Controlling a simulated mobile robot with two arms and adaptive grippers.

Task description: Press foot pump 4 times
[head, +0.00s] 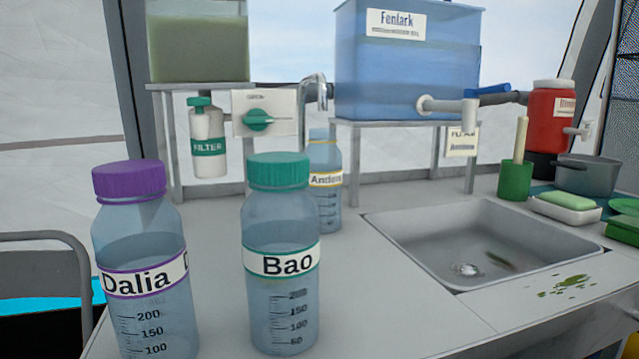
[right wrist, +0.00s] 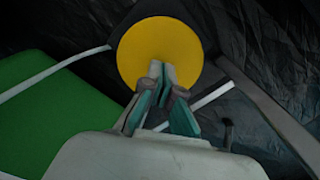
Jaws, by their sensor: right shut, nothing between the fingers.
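A round yellow disc (right wrist: 150,42), which looks like the top of the foot pump, lies in front of my right gripper (right wrist: 162,72) in the right wrist view. The gripper is shut and empty, and its fingertips overlap the lower middle of the disc. I cannot tell whether they touch it. A bit of yellow (head: 632,342) shows at the lower right edge of the head view, below the counter; I cannot tell if it is the same thing. My left gripper is not in view.
Beside the disc are a green panel (right wrist: 50,120), pale bars and dark sheeting. In the head view, the counter (head: 385,300) holds a sink (head: 430,235), the Dalia bottle (head: 140,240), the Bao bottle (head: 280,240), and a blue Fenlark tank (head: 405,75) on a stand.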

